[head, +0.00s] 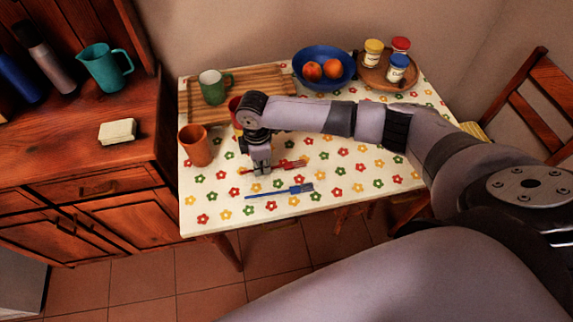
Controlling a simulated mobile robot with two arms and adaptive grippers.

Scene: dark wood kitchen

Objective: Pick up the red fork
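The red fork (291,164) lies on the flowered tablecloth near the front of the table, with its tined end to the right. My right gripper (262,171) points down over its left part and hides some of it. Whether the fingers touch the fork or stand around it is too small to tell. A blue fork (280,191) lies just in front of it, roughly parallel. My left gripper is not in view.
An orange cup (195,146) stands left of the gripper. A red cup (234,109) is partly hidden by my arm. Behind are a wooden board (262,78) with a green mug (213,88), a blue fruit bowl (345,82) and a jar tray (376,80). The table's front right is clear.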

